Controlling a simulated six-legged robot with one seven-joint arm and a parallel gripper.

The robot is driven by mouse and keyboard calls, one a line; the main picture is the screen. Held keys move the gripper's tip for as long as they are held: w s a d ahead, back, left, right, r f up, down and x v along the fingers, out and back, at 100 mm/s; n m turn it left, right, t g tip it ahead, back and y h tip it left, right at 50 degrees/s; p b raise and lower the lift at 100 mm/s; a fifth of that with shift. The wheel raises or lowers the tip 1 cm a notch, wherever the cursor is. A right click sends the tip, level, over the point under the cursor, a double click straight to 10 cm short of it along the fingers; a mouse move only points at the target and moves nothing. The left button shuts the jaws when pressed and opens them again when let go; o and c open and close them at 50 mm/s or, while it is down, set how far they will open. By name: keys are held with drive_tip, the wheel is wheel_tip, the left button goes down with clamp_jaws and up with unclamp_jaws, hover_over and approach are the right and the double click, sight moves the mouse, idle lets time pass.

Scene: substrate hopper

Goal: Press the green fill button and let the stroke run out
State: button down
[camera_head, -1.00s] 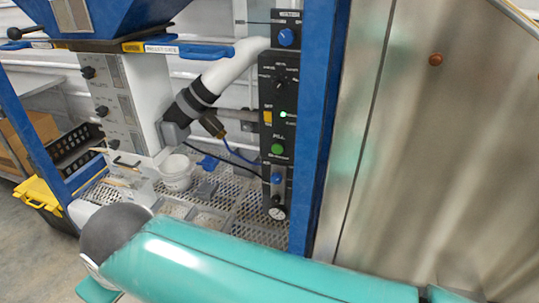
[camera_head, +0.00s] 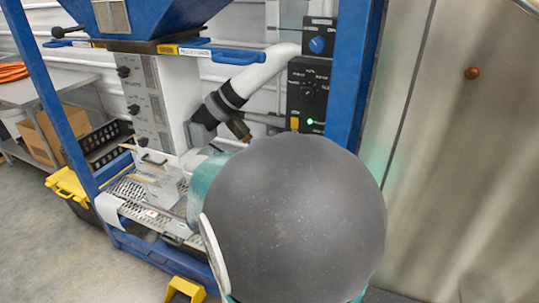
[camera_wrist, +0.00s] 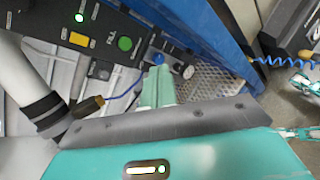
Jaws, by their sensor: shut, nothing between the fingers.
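The green fill button (camera_wrist: 125,43) is a round button on the dark control panel (camera_wrist: 100,28), beside the word FILL in the wrist view. My gripper (camera_wrist: 158,72) has its pale green fingers together and empty. In the picture its tips lie below and right of the green button, close to a blue knob (camera_wrist: 158,58); whether they touch anything cannot be told. In the head view the panel's upper part (camera_head: 308,88) shows, but my arm's grey joint hides the green button and the gripper.
A lit green lamp (camera_wrist: 80,17) and a yellow switch (camera_wrist: 78,39) sit on the panel. A blue post (camera_head: 355,70) stands right of it. A white pipe with a black collar (camera_wrist: 45,108) runs at left. A steel wall (camera_head: 460,150) fills the right.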

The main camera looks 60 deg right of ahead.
drive_tip(key=w+d+f+n+t+h, duration=0.2)
drive_tip(key=d+f+n+t+h, duration=0.1)
drive_tip(key=d+n, duration=0.7)
drive_tip(key=shift+f+n+t+h, duration=0.4)
drive_tip(key=shift+n+t+h, duration=0.3)
drive_tip(key=shift+n+t, duration=0.2)
drive_tip(key=shift+w, duration=0.1)
drive_tip(key=w+d, duration=0.1)
drive_tip(key=d, duration=1.2)
drive_tip(key=shift+w+d+f, duration=0.25)
drive_tip(key=shift+d+f, duration=0.05)
drive_tip(key=shift+d, duration=0.1)
